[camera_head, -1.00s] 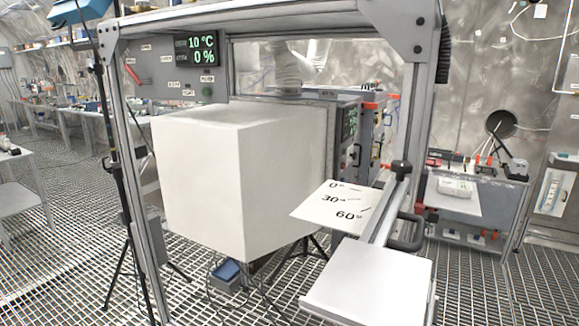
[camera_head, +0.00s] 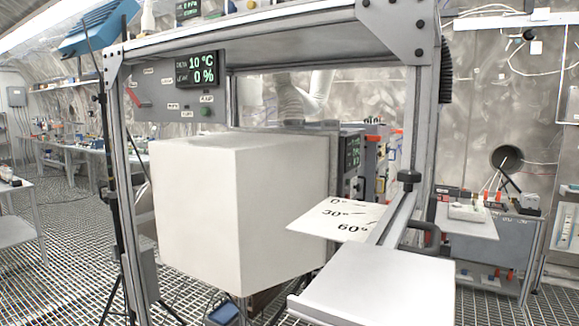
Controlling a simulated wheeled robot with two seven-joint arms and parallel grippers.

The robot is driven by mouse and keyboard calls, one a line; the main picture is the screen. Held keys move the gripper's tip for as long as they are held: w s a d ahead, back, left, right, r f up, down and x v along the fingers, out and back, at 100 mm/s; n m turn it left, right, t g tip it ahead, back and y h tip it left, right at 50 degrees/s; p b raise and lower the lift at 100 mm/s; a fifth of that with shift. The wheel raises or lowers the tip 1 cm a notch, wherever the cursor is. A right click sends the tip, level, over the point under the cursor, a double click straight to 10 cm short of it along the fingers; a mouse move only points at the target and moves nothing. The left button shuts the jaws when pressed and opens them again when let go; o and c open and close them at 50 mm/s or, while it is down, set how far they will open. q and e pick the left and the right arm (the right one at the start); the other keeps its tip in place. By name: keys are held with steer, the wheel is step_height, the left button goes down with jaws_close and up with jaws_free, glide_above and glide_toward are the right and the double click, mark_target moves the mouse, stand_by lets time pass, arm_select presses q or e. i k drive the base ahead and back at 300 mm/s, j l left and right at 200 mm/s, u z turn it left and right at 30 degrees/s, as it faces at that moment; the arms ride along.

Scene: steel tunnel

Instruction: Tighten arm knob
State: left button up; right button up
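A dark arm knob (camera_head: 409,178) stands at the top of a grey hinged arm (camera_head: 393,222), near the right post of a metal frame. A white angle plate (camera_head: 338,217) marked 0, 30 and 60 lies beside the arm on its left. A flat white panel (camera_head: 385,283) is at the near end of the arm. A dark handle (camera_head: 428,236) sticks out to the arm's right. Neither of my grippers is in view. How tight the knob is cannot be told.
A big white box (camera_head: 235,210) fills the frame's (camera_head: 425,120) middle. A display panel (camera_head: 180,82) reading 10 °C and 0 % hangs at its upper left. A side bench (camera_head: 470,225) stands at the right. Grating floor (camera_head: 60,270) is open at the left.

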mark_target(409, 177)
steer(key=i+z, duration=0.15)
steer(key=z, duration=0.2)
steer(key=i+j+z, duration=0.15)
steer(key=z, duration=0.15)
steer(key=i+j+z, duration=0.1)
steer(key=z, duration=0.25)
